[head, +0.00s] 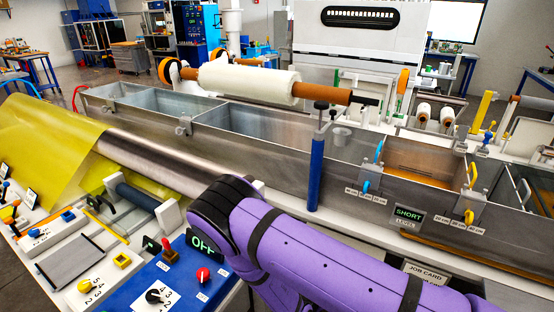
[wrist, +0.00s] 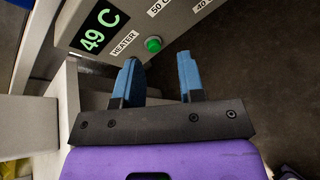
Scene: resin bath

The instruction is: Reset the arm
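My arm (head: 320,250) is purple with black bands and reaches across the lower right of the head view. Its far end runs out of that picture, so my gripper does not show there. In the wrist view my gripper (wrist: 159,80) has two blue fingers standing apart with nothing between them. Just beyond the fingertips is a heater panel (wrist: 192,20) with a green button (wrist: 153,44) and a display (wrist: 98,28) reading 49 C. I cannot tell whether a finger touches the panel.
The long metal bath (head: 255,150) runs across the middle, with a white roll (head: 250,82) above it. A blue post (head: 316,165) stands close behind my arm. A blue control box (head: 185,275) reads OFF. A sign (head: 408,216) on the bath reads SHORT.

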